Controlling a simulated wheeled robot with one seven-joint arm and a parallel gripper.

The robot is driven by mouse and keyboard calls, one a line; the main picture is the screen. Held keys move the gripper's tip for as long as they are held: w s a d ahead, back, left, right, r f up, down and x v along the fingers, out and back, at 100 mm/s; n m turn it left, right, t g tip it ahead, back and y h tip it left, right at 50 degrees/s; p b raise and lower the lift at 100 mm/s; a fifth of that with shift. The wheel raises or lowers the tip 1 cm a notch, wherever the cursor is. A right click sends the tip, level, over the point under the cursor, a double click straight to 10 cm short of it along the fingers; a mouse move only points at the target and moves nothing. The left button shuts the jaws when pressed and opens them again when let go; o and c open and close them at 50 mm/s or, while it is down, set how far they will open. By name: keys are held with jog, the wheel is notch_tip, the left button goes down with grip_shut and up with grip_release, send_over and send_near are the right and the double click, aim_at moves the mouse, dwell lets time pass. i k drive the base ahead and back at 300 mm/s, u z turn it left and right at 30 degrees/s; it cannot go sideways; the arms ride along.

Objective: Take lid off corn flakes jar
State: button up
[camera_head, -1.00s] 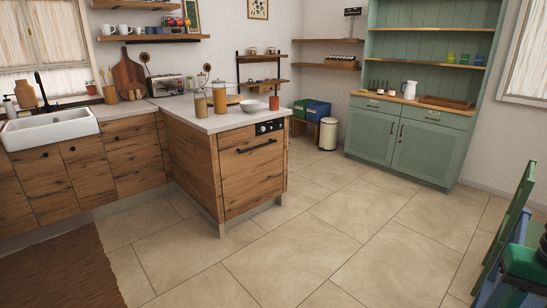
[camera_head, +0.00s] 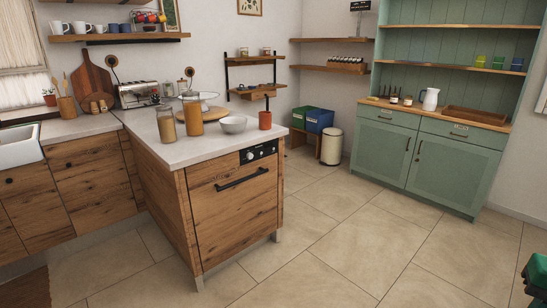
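Two jars stand upright on the pale countertop (camera_head: 192,147) of the peninsula. The taller one, an orange-filled jar (camera_head: 193,113), is near the middle. A shorter jar with tan contents (camera_head: 166,125) stands to its left and nearer the front edge. Which of them holds corn flakes I cannot tell, as no label is readable. Their tops are too small to make out the lids clearly. My gripper is not in view.
A white bowl (camera_head: 233,125) and a red-orange cup (camera_head: 265,120) stand right of the jars. A toaster (camera_head: 138,95) is behind. The dishwasher front (camera_head: 236,198) faces the clear tiled floor (camera_head: 330,250). A green chair part (camera_head: 537,275) is at lower right.

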aim_at(190, 93)
jog(key=u, duration=0.2)
jog(key=i, duration=1.5)
jog(key=u, duration=0.7)
jog(key=i, duration=1.25)
jog(key=u, duration=0.65)
jog(key=i, duration=0.35)
jog(key=u, duration=0.05)
